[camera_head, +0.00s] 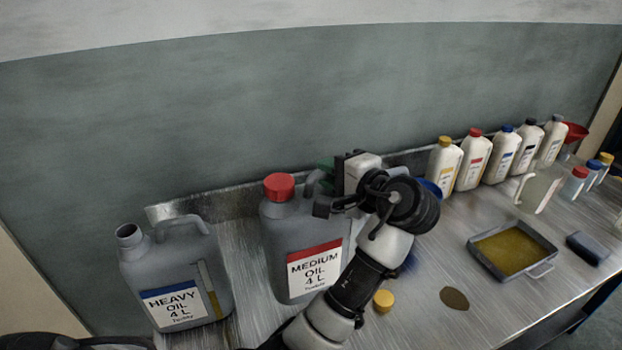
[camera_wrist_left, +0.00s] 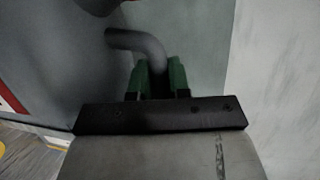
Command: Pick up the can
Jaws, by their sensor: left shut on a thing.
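The grey MEDIUM OIL 4 L can (camera_head: 280,228) has a red cap and a red-banded label. It stands upright on the metal bench, partly covered by my left arm. My left gripper (camera_head: 326,173), with green fingers, is at the can's handle. In the left wrist view the green fingers (camera_wrist_left: 160,78) are shut around the grey handle (camera_wrist_left: 138,41), with the can body (camera_wrist_left: 62,60) to the left. A grey HEAVY OIL 4 L can (camera_head: 172,268) with a blue-banded label and an uncapped neck stands to the left. My right gripper is not in view.
A yellow cap (camera_head: 383,301) and a brown spot (camera_head: 454,298) lie on the metal bench (camera_head: 420,325). A tray (camera_head: 545,268) of yellowish liquid and a dark blue block (camera_head: 588,248) are at right. Several white bottles (camera_head: 473,165) line the back. The wall (camera_head: 200,130) is close behind.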

